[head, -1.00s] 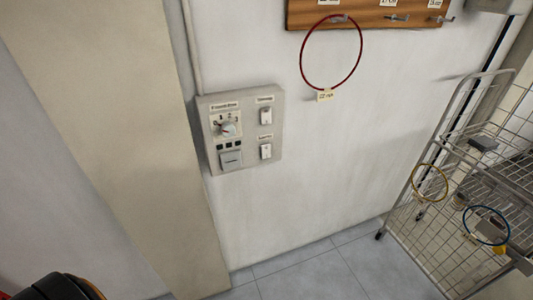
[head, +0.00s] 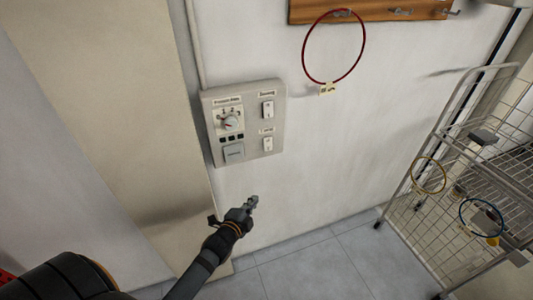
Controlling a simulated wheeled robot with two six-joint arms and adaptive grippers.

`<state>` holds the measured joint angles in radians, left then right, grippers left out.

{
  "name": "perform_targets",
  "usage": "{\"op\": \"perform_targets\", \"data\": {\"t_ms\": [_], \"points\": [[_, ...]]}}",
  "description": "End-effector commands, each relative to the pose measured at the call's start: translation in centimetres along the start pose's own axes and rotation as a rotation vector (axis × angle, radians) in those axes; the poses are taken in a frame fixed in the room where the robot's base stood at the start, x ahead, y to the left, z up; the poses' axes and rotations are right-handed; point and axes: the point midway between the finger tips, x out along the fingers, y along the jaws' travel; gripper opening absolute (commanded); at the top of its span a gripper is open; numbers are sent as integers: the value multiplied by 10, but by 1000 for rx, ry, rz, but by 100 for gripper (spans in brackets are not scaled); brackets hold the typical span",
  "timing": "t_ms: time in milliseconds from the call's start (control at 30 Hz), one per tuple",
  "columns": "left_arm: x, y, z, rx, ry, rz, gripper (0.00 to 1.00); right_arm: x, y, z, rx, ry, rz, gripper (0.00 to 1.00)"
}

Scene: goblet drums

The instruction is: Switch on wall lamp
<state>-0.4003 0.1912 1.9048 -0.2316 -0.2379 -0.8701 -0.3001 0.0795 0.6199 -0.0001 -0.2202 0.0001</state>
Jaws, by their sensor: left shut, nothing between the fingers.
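A grey control panel (head: 246,122) is fixed to the white wall. It carries a round knob (head: 231,122) at upper left and a larger square rocker (head: 234,153) below it. On its right side are two small white switches, an upper one (head: 267,109) and a lower one (head: 267,144). The labels are too blurred to read surely. No lamp is plainly in view. My left gripper (head: 252,202) is shut and empty, below the panel and apart from it. My right gripper is not in view.
A wooden hook board (head: 370,10) holds a red hoop (head: 306,60) with a tag. A wire cart (head: 440,205) with a yellow ring and a blue ring (head: 463,222) stands at the right. A beige pillar (head: 110,90) is at left. The wall between panel and cart is clear.

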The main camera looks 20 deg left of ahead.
Motion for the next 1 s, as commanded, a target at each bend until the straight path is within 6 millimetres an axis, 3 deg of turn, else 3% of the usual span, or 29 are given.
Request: {"op": "perform_targets", "data": {"t_ms": [33,100,233,367,700,867,1000], "points": [[-6,-29,-13,48,23,-49,0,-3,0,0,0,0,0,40],[-13,-60,-28,109,46,-107,0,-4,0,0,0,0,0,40],[-24,-94,-44,177,69,-174,0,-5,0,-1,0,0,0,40],[-28,-104,-49,198,75,-195,0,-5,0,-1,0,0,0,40],[-24,-106,-49,195,74,-195,0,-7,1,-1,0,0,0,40],[-2,-112,-52,193,74,-196,0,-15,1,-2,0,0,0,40],[28,-118,-55,192,74,-196,0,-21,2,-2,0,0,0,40]]}}
